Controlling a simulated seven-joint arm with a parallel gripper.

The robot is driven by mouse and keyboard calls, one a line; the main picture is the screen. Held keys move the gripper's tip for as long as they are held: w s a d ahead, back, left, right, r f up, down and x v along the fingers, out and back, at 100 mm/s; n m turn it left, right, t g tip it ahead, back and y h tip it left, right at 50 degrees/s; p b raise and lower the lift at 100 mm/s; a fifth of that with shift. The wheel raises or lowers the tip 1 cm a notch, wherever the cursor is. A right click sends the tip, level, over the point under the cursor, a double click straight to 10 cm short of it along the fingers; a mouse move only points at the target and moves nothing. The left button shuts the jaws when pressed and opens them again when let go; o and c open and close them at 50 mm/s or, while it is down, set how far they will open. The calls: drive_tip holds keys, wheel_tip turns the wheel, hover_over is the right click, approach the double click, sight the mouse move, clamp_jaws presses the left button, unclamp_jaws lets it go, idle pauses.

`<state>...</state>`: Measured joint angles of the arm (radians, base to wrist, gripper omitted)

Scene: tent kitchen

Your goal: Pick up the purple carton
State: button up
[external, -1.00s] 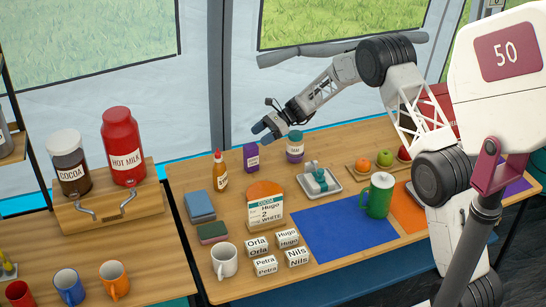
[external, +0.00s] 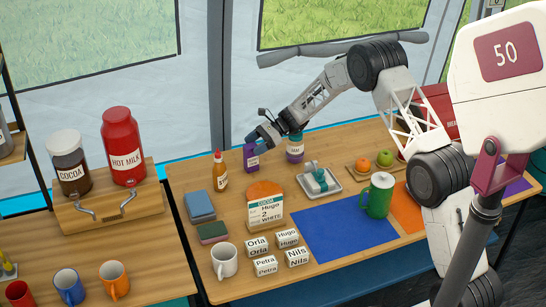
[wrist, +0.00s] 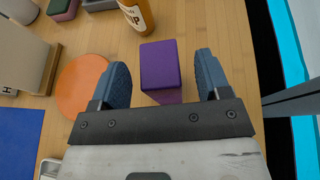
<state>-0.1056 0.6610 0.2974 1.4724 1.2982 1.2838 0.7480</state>
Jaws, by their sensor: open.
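The purple carton (external: 251,158) stands upright near the back edge of the wooden table, between the orange syrup bottle and a jar. My gripper (external: 256,139) is right at the carton's top in the external view and partly covers it. In the wrist view the purple carton (wrist: 161,66) lies between my two blue fingertips (wrist: 156,76), with a gap on each side. The fingers are open and hold nothing.
The orange bottle (external: 220,172) stands close on the carton's left, and a jar with a purple band (external: 295,148) on its right. The tent wall is behind.

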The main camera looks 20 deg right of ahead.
drive_tip(key=shift+x, duration=0.95)
clamp_jaws()
